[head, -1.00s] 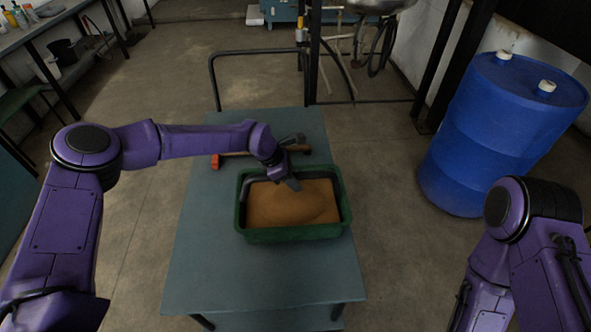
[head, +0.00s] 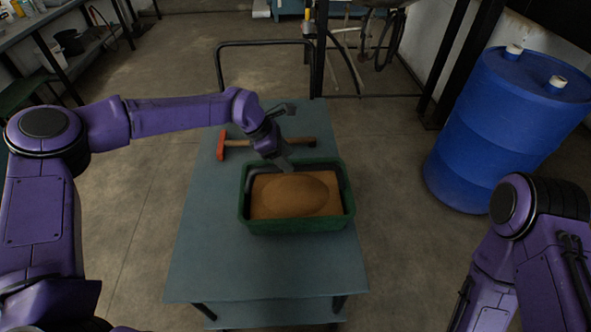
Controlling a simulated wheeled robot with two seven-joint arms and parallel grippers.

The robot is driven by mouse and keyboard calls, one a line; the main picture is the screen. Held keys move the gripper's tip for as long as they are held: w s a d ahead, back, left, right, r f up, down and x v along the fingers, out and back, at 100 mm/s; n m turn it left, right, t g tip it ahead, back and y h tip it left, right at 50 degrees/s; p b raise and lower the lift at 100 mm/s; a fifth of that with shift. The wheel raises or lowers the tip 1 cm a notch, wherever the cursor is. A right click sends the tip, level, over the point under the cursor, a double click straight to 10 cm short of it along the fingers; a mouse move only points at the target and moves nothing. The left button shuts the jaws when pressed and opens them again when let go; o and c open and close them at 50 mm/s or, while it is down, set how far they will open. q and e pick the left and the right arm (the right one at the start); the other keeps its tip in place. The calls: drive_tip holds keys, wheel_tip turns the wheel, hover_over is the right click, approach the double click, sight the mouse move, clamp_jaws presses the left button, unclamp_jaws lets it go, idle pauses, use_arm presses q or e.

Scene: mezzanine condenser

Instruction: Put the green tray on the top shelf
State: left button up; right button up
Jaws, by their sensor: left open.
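The green tray (head: 297,227) sits flat on the top shelf (head: 210,260) of a blue-grey trolley. It is filled with brown material, mounded in the middle. My left gripper (head: 283,160) is open at the tray's far rim, left of its middle, with the fingers pointing down. It hides a small part of that rim; I cannot tell whether it touches. My right arm shows at the lower right, but its gripper is out of view.
A hammer (head: 222,144) with a red head lies on the shelf behind the tray, partly behind my left gripper. The trolley's dark handle (head: 262,43) rises at the back. A blue drum (head: 505,135) stands at right. The shelf's front is clear.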

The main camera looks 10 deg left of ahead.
use_arm(q)
drive_tip(key=shift+v, duration=2.2)
